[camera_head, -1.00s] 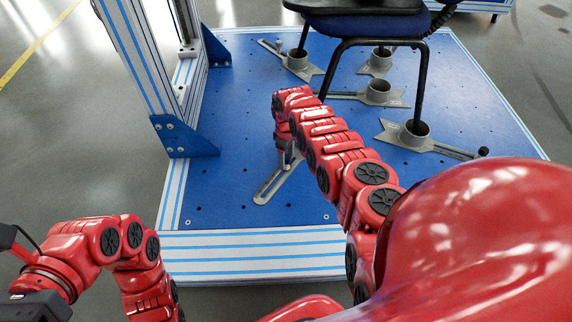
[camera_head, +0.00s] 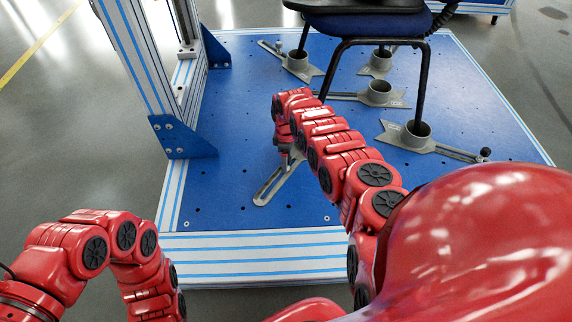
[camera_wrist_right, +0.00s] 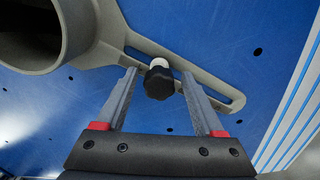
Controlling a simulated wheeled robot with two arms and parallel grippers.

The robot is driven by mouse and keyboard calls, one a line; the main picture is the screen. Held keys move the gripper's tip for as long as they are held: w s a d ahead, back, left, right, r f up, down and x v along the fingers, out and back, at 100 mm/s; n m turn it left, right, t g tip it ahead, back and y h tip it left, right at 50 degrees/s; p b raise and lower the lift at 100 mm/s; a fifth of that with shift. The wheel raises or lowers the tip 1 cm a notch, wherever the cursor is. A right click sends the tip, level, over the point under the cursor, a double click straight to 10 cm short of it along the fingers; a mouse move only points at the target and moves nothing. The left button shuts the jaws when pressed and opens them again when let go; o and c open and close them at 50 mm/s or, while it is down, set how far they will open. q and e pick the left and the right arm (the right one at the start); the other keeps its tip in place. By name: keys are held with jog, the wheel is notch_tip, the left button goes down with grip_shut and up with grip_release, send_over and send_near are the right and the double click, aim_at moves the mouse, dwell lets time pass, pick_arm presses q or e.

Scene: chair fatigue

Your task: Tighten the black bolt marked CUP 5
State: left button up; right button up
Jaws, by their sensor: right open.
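The black bolt (camera_wrist_right: 158,84), a dark lobed knob on a pale shank, sits at the slot of a grey bracket in the right wrist view. No CUP 5 label is readable. My right gripper (camera_wrist_right: 159,77) is open, with one finger on each side of the knob; whether they touch it I cannot tell. In the head view my right gripper (camera_head: 285,150) points down over the slotted grey bracket (camera_head: 270,187), and the bolt is hidden there. Only links of my left arm show; its gripper is out of frame.
A large grey cup (camera_wrist_right: 97,32) stands on the same bracket. On the blue platform (camera_head: 235,110) are several other grey cup brackets (camera_head: 378,90) under a chair (camera_head: 370,28). A striped frame post (camera_head: 128,55) rises at left. The platform's front left is clear.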

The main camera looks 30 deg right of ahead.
jog(key=shift+n, duration=0.4)
jog(key=n, duration=0.2)
jog(key=shift+d+n+b, duration=0.1)
jog(key=shift+n+b, duration=0.2)
jog(key=shift+b, duration=0.05)
jog(key=shift+r+n, duration=0.1)
jog(key=shift+n, duration=0.7)
grip_shut()
jog(key=shift+r+m+p, duration=0.1)
jog(key=shift+m+p, duration=0.3)
jog(key=shift+m, duration=0.8)
jog(key=shift+m+p, duration=0.35)
jog(key=shift+m, duration=0.55)
